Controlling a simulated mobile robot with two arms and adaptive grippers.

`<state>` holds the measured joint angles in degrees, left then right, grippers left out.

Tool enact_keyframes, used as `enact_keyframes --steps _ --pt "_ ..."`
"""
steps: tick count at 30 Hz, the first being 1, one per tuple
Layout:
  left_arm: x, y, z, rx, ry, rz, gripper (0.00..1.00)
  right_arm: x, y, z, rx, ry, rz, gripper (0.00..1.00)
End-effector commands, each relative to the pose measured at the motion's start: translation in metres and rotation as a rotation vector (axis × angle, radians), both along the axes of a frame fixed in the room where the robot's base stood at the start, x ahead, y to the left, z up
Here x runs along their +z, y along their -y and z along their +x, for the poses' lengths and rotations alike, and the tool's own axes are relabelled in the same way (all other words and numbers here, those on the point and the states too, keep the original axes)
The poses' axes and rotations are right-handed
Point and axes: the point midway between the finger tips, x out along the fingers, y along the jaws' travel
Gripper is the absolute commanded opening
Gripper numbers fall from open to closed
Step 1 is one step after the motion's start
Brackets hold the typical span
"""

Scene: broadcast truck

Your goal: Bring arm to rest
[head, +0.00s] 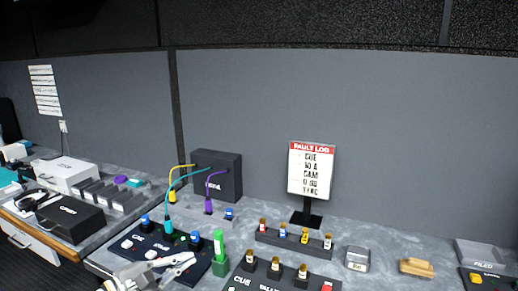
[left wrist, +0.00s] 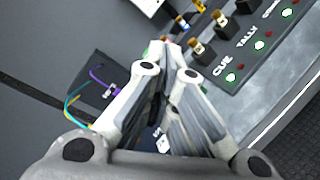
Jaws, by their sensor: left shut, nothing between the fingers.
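My left gripper (head: 186,262) comes in at the lower left of the head view, over the dark panel (head: 146,247) with blue and white knobs. In the left wrist view the fingertips (left wrist: 165,46) of this gripper are together with nothing between them. A green upright marker-like item (head: 219,246) stands just right of the gripper, apart from it in the head view. My right gripper is not in view.
A panel labelled CUE (left wrist: 222,66) with several brass-coloured plugs lies nearby. A black box (head: 217,175) with coloured cables stands behind. Bare counter shows near the silver box (head: 357,259).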

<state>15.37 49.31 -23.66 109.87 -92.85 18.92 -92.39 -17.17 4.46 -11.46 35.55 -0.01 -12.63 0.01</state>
Motion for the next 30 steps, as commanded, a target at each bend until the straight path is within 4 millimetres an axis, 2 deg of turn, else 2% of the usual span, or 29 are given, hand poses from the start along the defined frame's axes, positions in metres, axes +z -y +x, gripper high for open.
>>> enact_keyframes --steps 1,4,7,10,14,17,18,20,21,24,27,30 --pt "0.011 0.012 -0.008 0.021 -0.048 -0.203 0.0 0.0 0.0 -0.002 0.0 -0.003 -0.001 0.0" --pt "0.035 0.015 -0.016 0.088 -0.163 -0.633 0.0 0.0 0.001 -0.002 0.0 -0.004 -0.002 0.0" --pt "0.045 -0.001 -0.023 0.17 -0.294 -1.059 0.0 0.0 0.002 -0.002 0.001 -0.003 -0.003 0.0" --pt "0.037 -0.028 -0.03 0.272 -0.428 -1.48 0.0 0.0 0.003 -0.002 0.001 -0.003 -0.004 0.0" --pt "-0.001 -0.065 -0.047 0.441 -0.586 -2.015 0.0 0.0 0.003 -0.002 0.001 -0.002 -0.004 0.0" --pt "-0.047 -0.086 -0.072 0.61 -0.678 -2.414 0.0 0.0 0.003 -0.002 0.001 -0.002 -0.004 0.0" --pt "-0.068 -0.091 -0.085 0.691 -0.705 -2.568 0.0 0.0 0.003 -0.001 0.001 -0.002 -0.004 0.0" --pt "-0.1 -0.095 -0.108 0.822 -0.73 -2.792 0.0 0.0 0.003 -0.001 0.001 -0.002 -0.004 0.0" --pt "-0.12 -0.094 -0.125 -0.91 0.727 2.901 0.0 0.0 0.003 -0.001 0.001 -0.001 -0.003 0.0" --pt "-0.162 -0.086 -0.17 -0.931 0.561 2.566 0.0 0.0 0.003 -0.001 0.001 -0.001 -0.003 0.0" --pt "-0.191 -0.072 -0.213 -0.951 0.421 2.298 0.0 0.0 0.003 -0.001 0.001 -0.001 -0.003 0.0" --pt "-0.21 -0.055 -0.252 -0.969 0.301 2.078 0.0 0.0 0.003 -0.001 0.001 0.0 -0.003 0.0"
